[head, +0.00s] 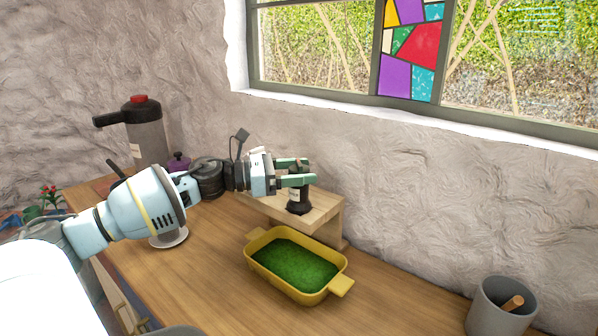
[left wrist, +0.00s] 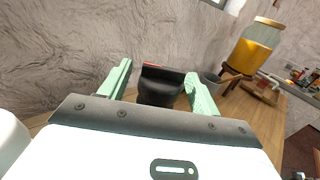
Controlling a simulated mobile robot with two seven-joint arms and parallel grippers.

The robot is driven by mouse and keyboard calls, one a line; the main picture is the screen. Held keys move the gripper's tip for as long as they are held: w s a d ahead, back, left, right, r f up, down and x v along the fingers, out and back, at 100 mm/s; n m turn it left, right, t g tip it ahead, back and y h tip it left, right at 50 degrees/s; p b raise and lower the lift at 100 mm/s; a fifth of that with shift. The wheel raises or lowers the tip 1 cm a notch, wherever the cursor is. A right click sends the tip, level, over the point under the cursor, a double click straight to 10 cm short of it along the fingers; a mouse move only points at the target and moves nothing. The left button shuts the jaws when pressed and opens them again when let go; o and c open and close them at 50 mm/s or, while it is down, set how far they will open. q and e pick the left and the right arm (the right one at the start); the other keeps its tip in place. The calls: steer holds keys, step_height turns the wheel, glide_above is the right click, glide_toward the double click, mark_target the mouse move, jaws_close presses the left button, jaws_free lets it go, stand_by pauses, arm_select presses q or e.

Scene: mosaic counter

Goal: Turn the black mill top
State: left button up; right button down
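The black mill (head: 298,207) stands upright on a small wooden stand (head: 331,213) against the wall, with a pale label on its body. My left gripper (head: 304,173) reaches in from the left, its green fingers on either side of the mill's upper part and hiding much of it in the head view. In the left wrist view the black mill top (left wrist: 160,91) lies between the fingertips (left wrist: 157,72). A gap shows at the left finger; whether the right finger touches cannot be told. The gripper looks open. My right gripper is not in view.
A yellow tray (head: 256,268) with a green inside sits in front of the stand. A grey cup (head: 483,312) is at right. A dark-topped flask (head: 148,140) and a purple-lidded item (head: 178,162) stand behind my arm. Bare counter (head: 400,290) lies between tray and cup.

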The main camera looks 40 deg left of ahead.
arm_select(q)
steer(key=shift+s, duration=0.1)
steer(key=p+v, duration=0.1)
steer(key=v, duration=0.6)
steer(key=shift+s+a+p, duration=0.25)
steer(key=shift+p, duration=0.15)
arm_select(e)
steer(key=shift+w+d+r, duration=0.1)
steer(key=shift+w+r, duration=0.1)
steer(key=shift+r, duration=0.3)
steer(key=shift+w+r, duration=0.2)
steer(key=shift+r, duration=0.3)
arm_select(q)
steer(key=shift+a, duration=0.1)
